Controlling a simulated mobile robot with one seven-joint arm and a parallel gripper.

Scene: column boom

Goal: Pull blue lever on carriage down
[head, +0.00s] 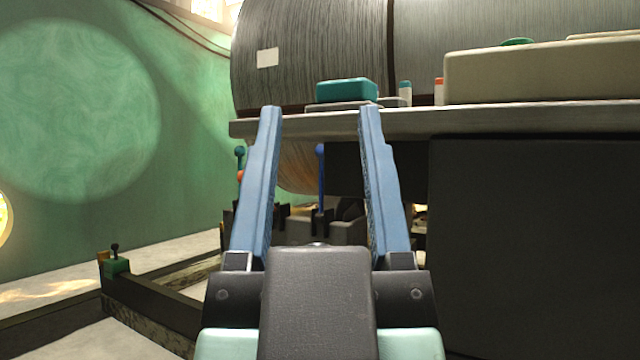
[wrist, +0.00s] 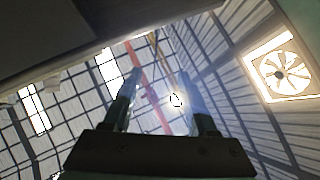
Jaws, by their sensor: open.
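The blue lever (head: 320,178) stands upright on the dark carriage (head: 322,228), below the edge of the shelf. It has a round blue knob on a thin stem. In the head view my gripper (head: 318,112) is open, its two blue fingers pointing up and forward. The lever shows between the fingers, farther back, and nothing is held. In the wrist view the open gripper (wrist: 160,85) points at the ceiling, and the lever does not show there. The lower part of the carriage is partly hidden behind my gripper.
A pale shelf (head: 520,116) with a teal box (head: 346,90) and a beige case (head: 540,72) runs above the lever. A dark cabinet (head: 530,230) fills the right. A teal-knobbed lever (head: 240,153) stands left of my fingers. A low dark rail (head: 150,308) lies at left.

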